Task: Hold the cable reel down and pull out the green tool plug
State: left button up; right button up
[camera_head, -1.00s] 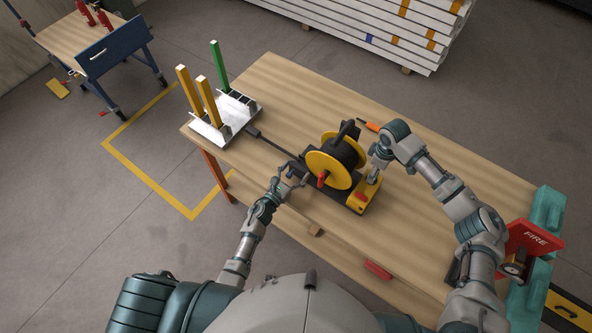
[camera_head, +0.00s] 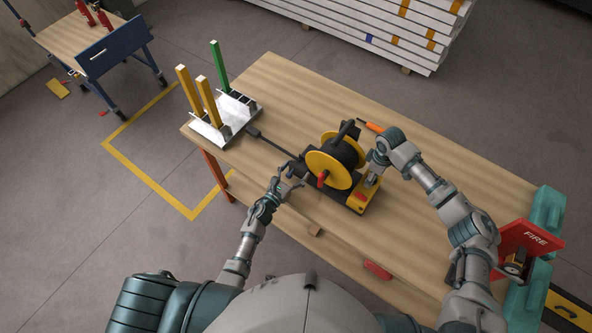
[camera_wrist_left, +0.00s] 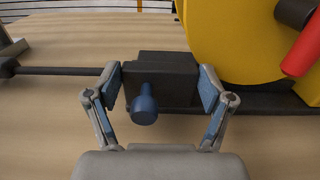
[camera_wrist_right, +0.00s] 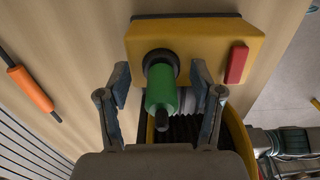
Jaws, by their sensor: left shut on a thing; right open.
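The cable reel (camera_head: 331,167) has yellow flanges and a black drum, and stands upright on a black base on the workbench. My left gripper (camera_head: 287,184) is at the base's left end. In the left wrist view its fingers (camera_wrist_left: 161,88) are shut on the sides of a black block (camera_wrist_left: 165,66) with a blue knob (camera_wrist_left: 144,105). The green tool plug (camera_wrist_right: 162,92) sits in a round black socket on the yellow box (camera_wrist_right: 205,40) at the base's right end. My right gripper (camera_wrist_right: 160,76) is open, its fingers on either side of the plug.
An orange-handled tool (camera_head: 374,127) lies behind the reel. A red FIRE box (camera_head: 527,245) stands at the right end.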

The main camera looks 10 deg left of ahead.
dwell(0.7)
grip_shut()
jog(key=shift+r, duration=3)
